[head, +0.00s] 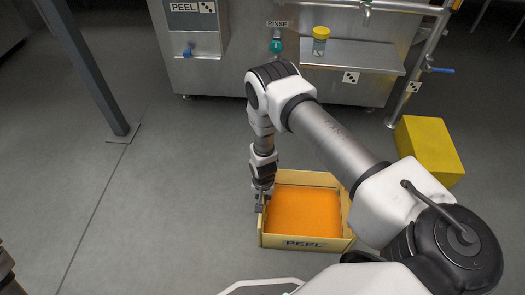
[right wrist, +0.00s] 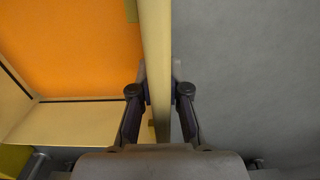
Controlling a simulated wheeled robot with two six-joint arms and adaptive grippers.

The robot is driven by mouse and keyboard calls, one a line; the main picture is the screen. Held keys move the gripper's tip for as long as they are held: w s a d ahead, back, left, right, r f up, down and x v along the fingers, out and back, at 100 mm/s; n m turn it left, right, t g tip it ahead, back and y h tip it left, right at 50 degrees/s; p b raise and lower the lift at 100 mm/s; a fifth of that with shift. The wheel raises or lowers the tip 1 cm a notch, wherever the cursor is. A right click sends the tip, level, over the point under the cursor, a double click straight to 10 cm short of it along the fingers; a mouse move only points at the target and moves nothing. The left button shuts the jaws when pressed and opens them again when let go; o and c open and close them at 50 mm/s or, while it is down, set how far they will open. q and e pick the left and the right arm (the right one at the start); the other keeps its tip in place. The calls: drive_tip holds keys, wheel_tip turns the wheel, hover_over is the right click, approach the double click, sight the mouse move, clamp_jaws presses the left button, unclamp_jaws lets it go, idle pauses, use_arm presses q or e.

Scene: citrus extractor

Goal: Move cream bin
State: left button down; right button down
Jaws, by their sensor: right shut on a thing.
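The cream bin (head: 305,242) stands on the floor in the head view, labelled PEEL on its near wall, with an orange fill inside. My right gripper (head: 262,203) reaches down to the bin's left wall and is shut on it. In the right wrist view, the two fingers (right wrist: 160,92) sit on either side of the cream wall (right wrist: 156,50), with the orange inside to the left and bare floor to the right. Part of the bin's right side is hidden behind my right arm. My left gripper is not clearly in view.
A steel machine (head: 235,70) with PEEL and RINSE labels stands at the back. A yellow-lidded jar (head: 320,42) is on its shelf (head: 345,55). A yellow box (head: 430,150) stands to the right. A dark post (head: 90,70) rises at left. The floor left of the bin is clear.

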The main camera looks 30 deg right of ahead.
drive_tip(key=shift+s, duration=0.1)
drive_tip(key=c, duration=1.1)
unclamp_jaws()
drive_tip(key=shift+r, duration=0.1)
wheel_tip(320, 180, up, 12)
drive_tip(key=shift+f, duration=0.15)
